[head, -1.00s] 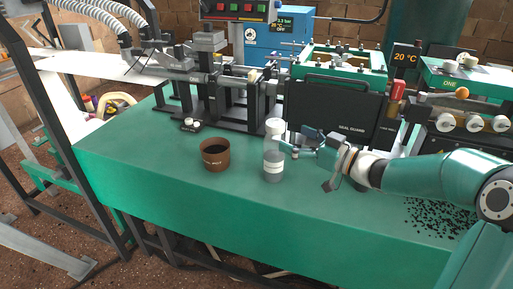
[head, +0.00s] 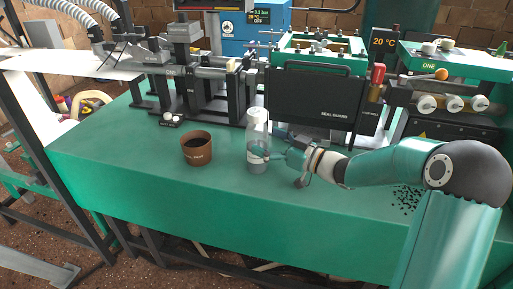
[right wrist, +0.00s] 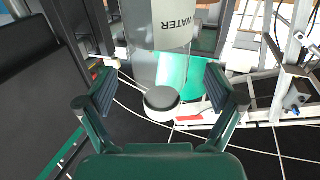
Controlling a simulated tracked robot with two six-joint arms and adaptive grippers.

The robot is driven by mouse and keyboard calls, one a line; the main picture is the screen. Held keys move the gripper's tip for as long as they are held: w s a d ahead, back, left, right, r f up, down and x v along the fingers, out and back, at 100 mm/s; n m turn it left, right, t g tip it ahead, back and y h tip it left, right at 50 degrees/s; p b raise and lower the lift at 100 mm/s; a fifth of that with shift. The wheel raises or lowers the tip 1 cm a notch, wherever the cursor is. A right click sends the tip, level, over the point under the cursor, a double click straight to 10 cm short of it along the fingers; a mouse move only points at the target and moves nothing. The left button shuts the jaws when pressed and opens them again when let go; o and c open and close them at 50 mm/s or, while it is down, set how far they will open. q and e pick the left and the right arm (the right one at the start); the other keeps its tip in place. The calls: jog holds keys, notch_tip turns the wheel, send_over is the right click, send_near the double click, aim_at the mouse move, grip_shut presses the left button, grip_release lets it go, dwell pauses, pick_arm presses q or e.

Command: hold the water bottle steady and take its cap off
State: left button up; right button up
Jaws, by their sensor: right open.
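A clear water bottle (head: 257,125) with a white label stands upright on the green bench (head: 120,165). My right gripper (head: 266,150) comes in from the right at its lower half, its fingers overlapping the bottle in the head view. In the right wrist view the bottle (right wrist: 172,20) reaches in from the top edge, with the word WATER on its label. A round pale end with a dark face, seemingly its cap (right wrist: 162,103), lies between my two spread fingers (right wrist: 158,92). I see gaps on both sides. My left gripper is not in view.
A brown pot (head: 197,158) stands left of the bottle. The black guard panel (head: 318,98) and machinery line the back of the bench. Dark granules (head: 405,197) lie under my right arm. The bench front is clear.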

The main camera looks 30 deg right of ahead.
aim_at(255, 136)
jog(key=x, duration=0.4)
jog(key=c, duration=1.3)
notch_tip(255, 136, up, 20)
jog(key=p, duration=0.6)
jog(key=o, duration=0.5)
jog(key=shift+s, duration=0.1)
grip_shut()
